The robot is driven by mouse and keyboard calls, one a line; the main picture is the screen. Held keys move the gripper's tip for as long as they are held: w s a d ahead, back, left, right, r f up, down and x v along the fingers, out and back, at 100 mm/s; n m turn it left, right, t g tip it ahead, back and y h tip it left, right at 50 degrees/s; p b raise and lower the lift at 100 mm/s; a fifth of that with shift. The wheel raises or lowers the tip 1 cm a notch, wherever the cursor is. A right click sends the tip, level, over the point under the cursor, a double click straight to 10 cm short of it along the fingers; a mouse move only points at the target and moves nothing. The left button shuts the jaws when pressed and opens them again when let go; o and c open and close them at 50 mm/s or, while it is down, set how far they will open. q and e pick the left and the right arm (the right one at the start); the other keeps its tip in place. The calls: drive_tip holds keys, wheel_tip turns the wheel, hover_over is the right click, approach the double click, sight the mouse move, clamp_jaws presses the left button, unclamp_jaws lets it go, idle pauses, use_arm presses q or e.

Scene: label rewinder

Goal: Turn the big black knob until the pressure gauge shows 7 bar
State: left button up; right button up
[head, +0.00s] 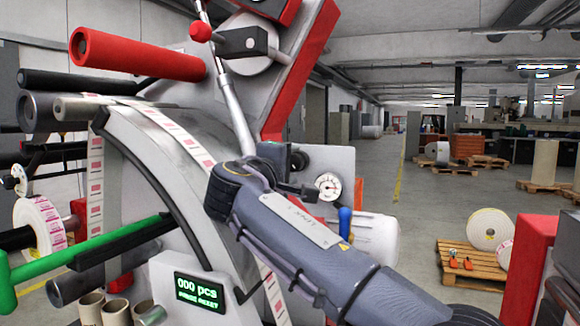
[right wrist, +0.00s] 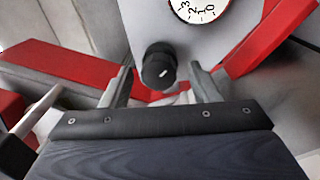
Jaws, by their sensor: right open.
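The big black knob (right wrist: 158,66) shows in the right wrist view on a pale panel, with a white mark on its face. In the head view it is a small dark shape (head: 298,160) on the panel's left part. The pressure gauge (head: 328,186) is white and round, right of and below the knob; its needle is too small to read. In the wrist view the gauge (right wrist: 200,8) is cut off, with low numbers visible and no readable needle. My right gripper (right wrist: 163,88) is open, its fingers apart on either side of the knob's lower area, apparently not gripping it. My left gripper is out of view.
A green counter display (head: 199,291) reads 000 pcs. A red roller (head: 135,55) and a green bar (head: 90,248) stick out at left. Red frame parts (right wrist: 268,38) lie beside the panel in the wrist view. Pallets (head: 470,262) stand on the floor at right.

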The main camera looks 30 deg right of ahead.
drive_tip(key=shift+a, duration=0.1)
drive_tip(key=b+v, duration=0.1)
drive_tip(key=v, duration=0.6)
drive_tip(key=shift+s+a+b, duration=0.2)
drive_tip(key=shift+s+b, duration=0.1)
drive_tip(key=shift+d+f, duration=0.1)
